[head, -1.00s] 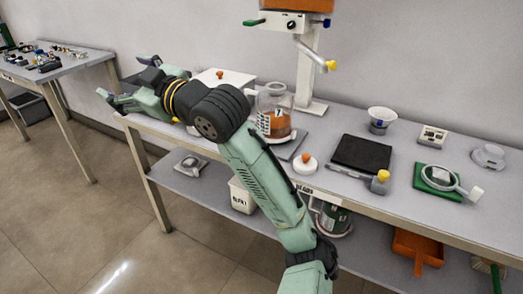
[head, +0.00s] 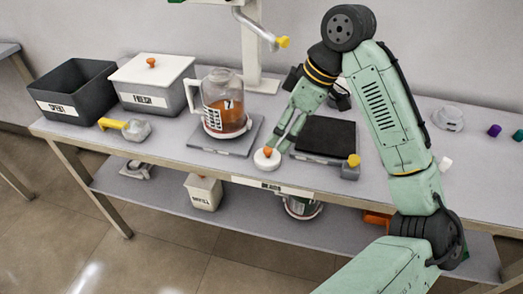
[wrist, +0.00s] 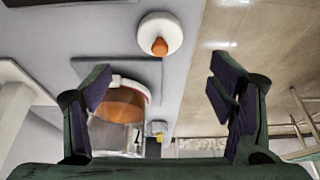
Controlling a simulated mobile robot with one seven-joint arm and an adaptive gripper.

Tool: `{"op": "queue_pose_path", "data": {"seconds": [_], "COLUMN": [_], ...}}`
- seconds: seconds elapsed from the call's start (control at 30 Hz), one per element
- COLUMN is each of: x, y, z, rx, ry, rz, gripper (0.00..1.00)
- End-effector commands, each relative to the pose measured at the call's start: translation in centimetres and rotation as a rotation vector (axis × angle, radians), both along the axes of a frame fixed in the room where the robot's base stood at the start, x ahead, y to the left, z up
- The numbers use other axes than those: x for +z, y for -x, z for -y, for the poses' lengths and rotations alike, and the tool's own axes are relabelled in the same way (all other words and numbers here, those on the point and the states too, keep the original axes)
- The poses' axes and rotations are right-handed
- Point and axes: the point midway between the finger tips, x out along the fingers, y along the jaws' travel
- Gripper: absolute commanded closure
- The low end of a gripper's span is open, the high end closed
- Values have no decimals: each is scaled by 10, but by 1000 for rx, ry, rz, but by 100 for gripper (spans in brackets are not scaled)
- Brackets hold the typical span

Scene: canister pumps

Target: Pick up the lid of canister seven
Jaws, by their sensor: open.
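The lid (head: 267,161), a white disc with an orange knob, lies on the table in front of the canister. Canister seven (head: 224,116) is a clear jug marked 7 with orange contents, standing upright and open on a grey plate (head: 196,144). My gripper (head: 279,142) points down just behind and above the lid, close to its right side. In the wrist view, the lid (wrist: 160,34) lies beyond the two open, empty fingers, roughly centred between them. The canister (wrist: 122,108) shows there too, partly behind the left finger.
A dark open bin (head: 72,92) and a white-lidded bin (head: 152,84) stand at the back left. A yellow-handled scoop (head: 126,128) lies before them. A black pad (head: 326,137) lies right of my gripper. The table's front edge is close to the lid.

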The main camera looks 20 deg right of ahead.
Motion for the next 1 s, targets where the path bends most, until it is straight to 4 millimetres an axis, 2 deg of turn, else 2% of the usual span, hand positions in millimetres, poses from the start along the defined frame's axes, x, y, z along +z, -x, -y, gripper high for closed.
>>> {"op": "queue_pose_path", "data": {"seconds": [0.1, 0.37, 0.63, 0.77, 1.0], "x": [-19, -39, -75, -83, -83], "y": [-5, -10, -19, -20, -21], "z": [-7, -15, -26, -29, -29], "rx": [1, 0, -1, 0, -1], "ry": [-4, -2, -2, -2, -1], "rz": [0, 1, 2, 2, 3], "gripper": [23, 23, 23, 23, 25]}}
